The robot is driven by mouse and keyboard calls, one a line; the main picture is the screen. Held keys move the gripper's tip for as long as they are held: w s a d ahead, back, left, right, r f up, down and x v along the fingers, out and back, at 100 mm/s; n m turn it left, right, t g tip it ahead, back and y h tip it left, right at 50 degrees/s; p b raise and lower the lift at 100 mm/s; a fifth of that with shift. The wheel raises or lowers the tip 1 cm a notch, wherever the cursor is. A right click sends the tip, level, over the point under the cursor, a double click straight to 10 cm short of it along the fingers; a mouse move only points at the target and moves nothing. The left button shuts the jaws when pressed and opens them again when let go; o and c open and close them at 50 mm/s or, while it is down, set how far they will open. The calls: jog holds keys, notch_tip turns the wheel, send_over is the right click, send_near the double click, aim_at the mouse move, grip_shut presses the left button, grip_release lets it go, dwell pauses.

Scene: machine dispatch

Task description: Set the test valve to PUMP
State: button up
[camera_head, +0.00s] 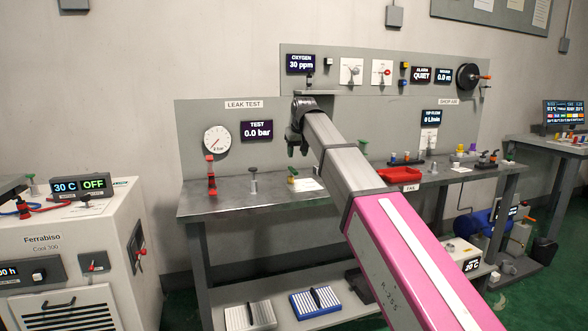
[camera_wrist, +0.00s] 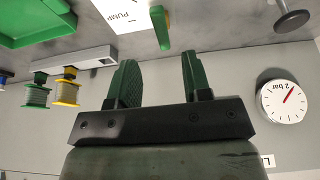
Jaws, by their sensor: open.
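The test valve (camera_head: 292,175) stands on the grey bench and shows a small green and yellow handle. A white label (camera_head: 308,184) lies just right of it. In the wrist view, which looks upside down, the green handle (camera_wrist: 161,28) is beyond my fingertips, beside the label reading PUMP (camera_wrist: 122,14). My gripper (camera_wrist: 158,60) is open and empty, with its two green fingers apart. In the head view my gripper (camera_head: 297,142) hangs above the valve, not touching it. The valve's base is not clear in the wrist view.
A grey knob (camera_head: 253,180) and a red-handled valve (camera_head: 211,175) stand left of the test valve. The wrist view shows a green tray (camera_wrist: 30,38), spools (camera_wrist: 66,92) and a gauge (camera_wrist: 284,101).

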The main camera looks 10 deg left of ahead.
aim_at(294, 170)
jog(key=x, duration=0.8)
jog(key=shift+c, duration=0.3)
grip_shut()
